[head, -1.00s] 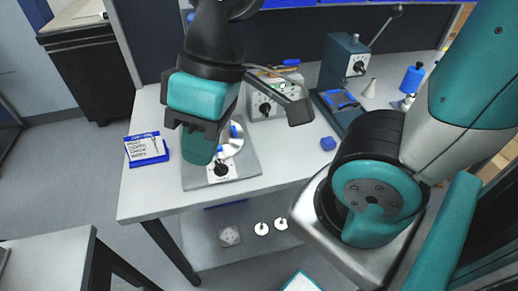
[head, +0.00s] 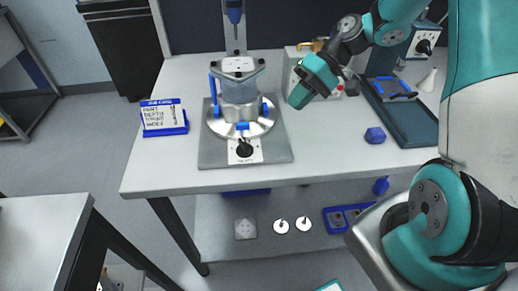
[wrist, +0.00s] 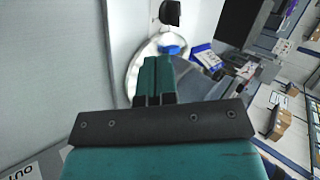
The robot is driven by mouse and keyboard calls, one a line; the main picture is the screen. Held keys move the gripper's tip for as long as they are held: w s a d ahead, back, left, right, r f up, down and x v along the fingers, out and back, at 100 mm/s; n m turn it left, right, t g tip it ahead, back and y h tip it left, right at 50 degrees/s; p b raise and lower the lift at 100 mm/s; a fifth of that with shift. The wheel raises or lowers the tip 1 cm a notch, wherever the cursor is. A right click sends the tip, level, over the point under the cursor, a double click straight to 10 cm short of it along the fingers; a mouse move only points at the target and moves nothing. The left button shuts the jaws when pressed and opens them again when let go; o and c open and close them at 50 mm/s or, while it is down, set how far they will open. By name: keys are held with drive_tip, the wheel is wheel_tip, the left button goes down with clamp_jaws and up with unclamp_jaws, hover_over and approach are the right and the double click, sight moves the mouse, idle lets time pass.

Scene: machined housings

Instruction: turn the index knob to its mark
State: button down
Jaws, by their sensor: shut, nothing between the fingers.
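A black knob (head: 244,148) sits on a white label plate at the front of a grey base. Above it is a round silver table (head: 264,122) with blue clamps, bearing a grey machined housing (head: 239,90). The knob's mark is too small to read. My gripper (head: 298,98) is right of the housing and beyond the knob, apart from both. In the wrist view my teal fingers (wrist: 155,66) are together and empty. The silver disc and a blue clamp (wrist: 172,50) lie past them, and a black knob-like part (wrist: 170,13) shows at the top.
A blue-framed card (head: 164,118) stands left of the base. A pale control box (head: 300,62) is behind my gripper. A blue hexagonal piece (head: 375,135) and a dark tray (head: 405,115) lie to the right. The bench front is clear.

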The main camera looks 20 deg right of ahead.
drive_tip(key=f, duration=0.1)
approach(259, 150)
drive_tip(key=x, duration=0.5)
drive_tip(key=shift+p, duration=0.4)
drive_tip(key=a, duration=0.1)
drive_tip(key=a+p, duration=0.1)
drive_tip(key=shift+s+a+r, duration=0.15)
drive_tip(key=shift+a+r, duration=0.05)
drive_tip(key=shift+a, duration=0.1)
drive_tip(key=shift+a+f, duration=0.1)
drive_tip(key=shift+a, duration=0.5)
